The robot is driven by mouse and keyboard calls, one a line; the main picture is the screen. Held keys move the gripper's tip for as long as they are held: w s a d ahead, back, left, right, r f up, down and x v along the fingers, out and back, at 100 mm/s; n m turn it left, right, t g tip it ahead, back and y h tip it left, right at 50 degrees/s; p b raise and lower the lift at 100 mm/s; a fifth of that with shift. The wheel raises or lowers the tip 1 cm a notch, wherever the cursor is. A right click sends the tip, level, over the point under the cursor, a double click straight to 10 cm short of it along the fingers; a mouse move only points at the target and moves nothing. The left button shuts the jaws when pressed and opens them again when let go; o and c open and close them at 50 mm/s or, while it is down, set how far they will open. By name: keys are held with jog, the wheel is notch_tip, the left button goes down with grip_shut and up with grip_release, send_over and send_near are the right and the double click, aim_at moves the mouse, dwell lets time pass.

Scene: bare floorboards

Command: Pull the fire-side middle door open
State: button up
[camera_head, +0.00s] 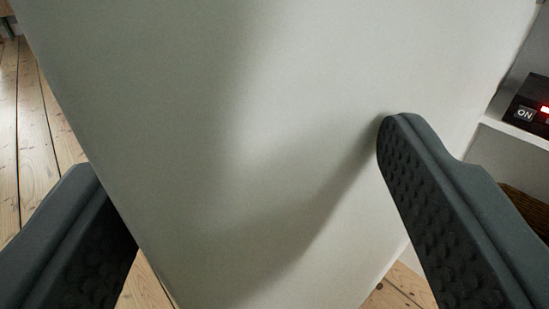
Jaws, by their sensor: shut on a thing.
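The white door (250,60) fills most of the head view as a broad, plain panel, tilted in the picture. Its left edge runs down from the upper left to the bottom. My gripper (240,145) has its two dark fingers set wide apart, one on each side of the panel. The right finger lies over the door's face and casts a shadow on it. The left finger is partly hidden by the door's left edge. The jaws are shut on the door. The door stands at least partly open, with a shelf showing past its right edge. No handle or hinge shows.
A white shelf (515,132) at the right holds a black device (530,100) marked ON with a red light. Something brown and woven (525,208) sits below, partly behind my right finger. Bare floorboards (30,140) show at the left and below the door.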

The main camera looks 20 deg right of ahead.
jog(key=p+v, duration=0.2)
jog(key=v, duration=1)
jog(key=shift+a, duration=0.2)
jog(key=shift+c, duration=0.6)
jog(key=shift+s+a+f, duration=0.15)
jog(key=shift+s, duration=0.6)
